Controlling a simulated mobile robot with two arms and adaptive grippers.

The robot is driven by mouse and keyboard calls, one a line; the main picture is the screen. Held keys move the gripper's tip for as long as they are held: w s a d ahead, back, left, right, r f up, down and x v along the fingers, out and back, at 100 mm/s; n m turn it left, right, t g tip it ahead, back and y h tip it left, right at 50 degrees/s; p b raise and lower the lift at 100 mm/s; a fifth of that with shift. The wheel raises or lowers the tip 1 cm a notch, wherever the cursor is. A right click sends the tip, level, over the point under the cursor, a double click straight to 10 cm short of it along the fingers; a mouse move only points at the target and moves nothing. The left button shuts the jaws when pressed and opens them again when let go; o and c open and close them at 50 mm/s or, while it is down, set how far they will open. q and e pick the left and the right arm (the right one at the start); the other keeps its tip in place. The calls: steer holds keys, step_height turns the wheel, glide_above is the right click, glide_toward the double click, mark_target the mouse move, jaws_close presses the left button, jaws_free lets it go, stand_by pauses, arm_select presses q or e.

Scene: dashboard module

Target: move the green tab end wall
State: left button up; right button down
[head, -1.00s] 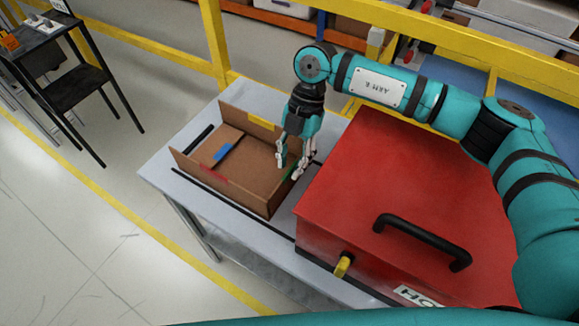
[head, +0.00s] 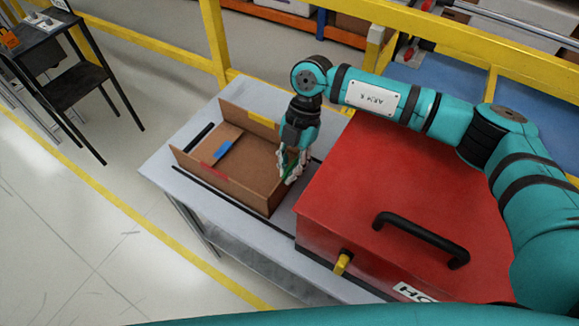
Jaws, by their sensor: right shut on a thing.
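An open brown cardboard box (head: 232,180) sits on the grey table. Its green tab end wall is at the right end, mostly hidden by my right gripper; a bit of the green tab (head: 288,171) shows between the fingers. My right gripper (head: 291,173) points down there and is shut on that wall. How far the wall is tilted I cannot tell. The blue tab (head: 224,150) is on a flap lying inward at the left end. The yellow tab (head: 263,119) is on the standing back wall, the red tab (head: 214,171) on the standing front wall. My left gripper is out of view.
A large red case (head: 400,190) with a black handle (head: 420,239) and yellow latch (head: 342,263) stands close to the box's right. Yellow rails (head: 215,45) run behind the table (head: 165,163). A dark stand (head: 75,85) is far left.

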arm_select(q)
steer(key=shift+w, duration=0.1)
arm_select(e)
steer(key=shift+a, duration=0.1)
steer(key=shift+w+a+h, duration=0.2)
steer(key=shift+a+h, duration=0.05)
steer(key=shift+h, duration=0.25)
steer(key=shift+w+a+f+g+h+b, duration=0.15)
steer(key=shift+w+a+g+h+b, duration=0.2)
steer(key=shift+g+h, duration=0.2)
steer(key=shift+w+a+f+m+g+h+b, duration=0.25)
steer(key=shift+a+m+g+h+b, duration=0.25)
steer(key=shift+b, duration=0.35)
steer(key=shift+w+a+g+h+b, duration=0.3)
steer(key=shift+g+h+b, duration=0.15)
steer(key=shift+h+b, duration=0.15)
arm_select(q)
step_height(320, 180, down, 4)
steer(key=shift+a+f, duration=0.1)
arm_select(e)
steer(key=shift+a+f+g+h, duration=0.1)
steer(key=shift+a+g+h, duration=0.05)
steer(key=shift+g+h, duration=0.2)
arm_select(q)
steer(key=shift+b, duration=0.3)
arm_select(e)
steer(key=shift+w+a+f, duration=0.1)
steer(key=shift+w, duration=0.1)
